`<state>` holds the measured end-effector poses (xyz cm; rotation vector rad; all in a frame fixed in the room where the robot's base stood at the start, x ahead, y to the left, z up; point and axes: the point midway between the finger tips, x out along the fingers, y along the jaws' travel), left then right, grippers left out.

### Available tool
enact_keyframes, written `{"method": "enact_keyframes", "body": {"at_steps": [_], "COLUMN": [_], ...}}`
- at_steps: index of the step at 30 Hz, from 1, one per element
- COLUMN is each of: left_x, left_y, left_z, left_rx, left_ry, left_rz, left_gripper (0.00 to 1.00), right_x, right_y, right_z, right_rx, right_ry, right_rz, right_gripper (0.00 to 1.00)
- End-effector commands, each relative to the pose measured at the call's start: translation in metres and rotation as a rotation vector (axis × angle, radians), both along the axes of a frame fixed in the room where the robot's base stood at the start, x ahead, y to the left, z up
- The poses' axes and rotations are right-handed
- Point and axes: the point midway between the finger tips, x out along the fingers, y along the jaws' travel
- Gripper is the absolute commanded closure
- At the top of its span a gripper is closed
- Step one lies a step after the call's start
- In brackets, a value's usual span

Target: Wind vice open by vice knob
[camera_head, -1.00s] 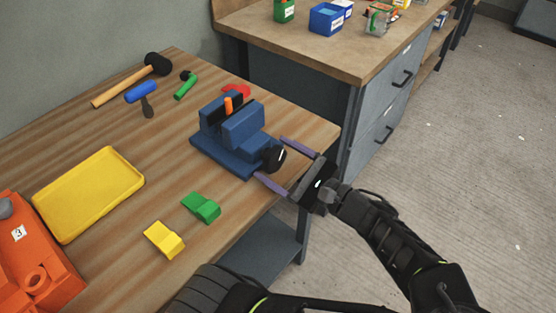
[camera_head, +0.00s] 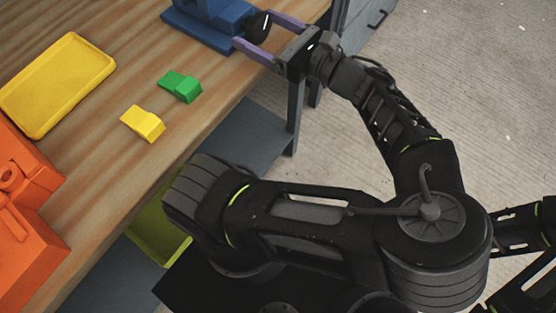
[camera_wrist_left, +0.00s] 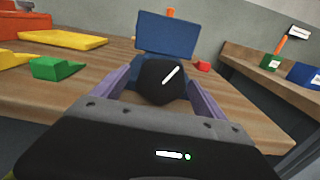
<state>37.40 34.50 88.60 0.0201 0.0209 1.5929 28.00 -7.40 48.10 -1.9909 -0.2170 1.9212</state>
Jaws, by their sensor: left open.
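The blue vice (camera_head: 205,27) sits at the table's edge, cut off by the top of the head view. It also shows in the left wrist view (camera_wrist_left: 166,36), with a bit of orange above it. Its round black vice knob (camera_head: 258,24) faces my left gripper. The knob, with a white mark, shows in the left wrist view (camera_wrist_left: 160,82). My left gripper (camera_head: 254,28) is open, its two purple fingers on either side of the knob; I cannot tell whether they touch it. My right gripper is not in view.
A yellow tray (camera_head: 58,128), a green block (camera_head: 180,87) and a yellow block (camera_head: 143,123) lie on the wooden table. Orange moulds (camera_head: 25,235) stand at the left. A second bench (camera_wrist_left: 265,80) with containers is at the right of the left wrist view.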

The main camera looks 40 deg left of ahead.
Motion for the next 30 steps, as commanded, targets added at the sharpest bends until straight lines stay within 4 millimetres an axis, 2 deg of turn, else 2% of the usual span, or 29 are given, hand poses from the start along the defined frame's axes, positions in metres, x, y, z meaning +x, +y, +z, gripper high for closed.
{"method": "enact_keyframes", "body": {"at_steps": [1, 4, 6, 15, 18, 30], "left_x": [0.0, 0.0, 0.003, 0.003, 0.005, 0.002], "left_y": [-0.001, 0.0, -0.018, -0.082, -0.073, -0.06], "left_z": [-0.011, -0.012, 0.002, 0.001, -0.024, -0.111], "left_rx": [-0.002, -0.006, -0.006, -0.006, -0.06, -0.272], "left_ry": [0.047, 0.156, 0.159, 0.159, 0.183, 0.23], "left_rz": [-0.002, -0.003, -0.009, -0.005, -0.002, 0.009], "left_gripper": [0.17, 0.17, 0.17, 0.17, 0.17, 0.17], "right_x": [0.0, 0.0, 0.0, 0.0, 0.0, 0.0], "right_y": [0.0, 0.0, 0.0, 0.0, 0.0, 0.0], "right_z": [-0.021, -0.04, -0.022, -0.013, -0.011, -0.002], "right_rx": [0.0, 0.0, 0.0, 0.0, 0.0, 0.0], "right_ry": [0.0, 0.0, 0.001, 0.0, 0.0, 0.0], "right_rz": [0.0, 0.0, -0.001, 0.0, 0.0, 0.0], "right_gripper": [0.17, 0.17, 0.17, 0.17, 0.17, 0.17]}}
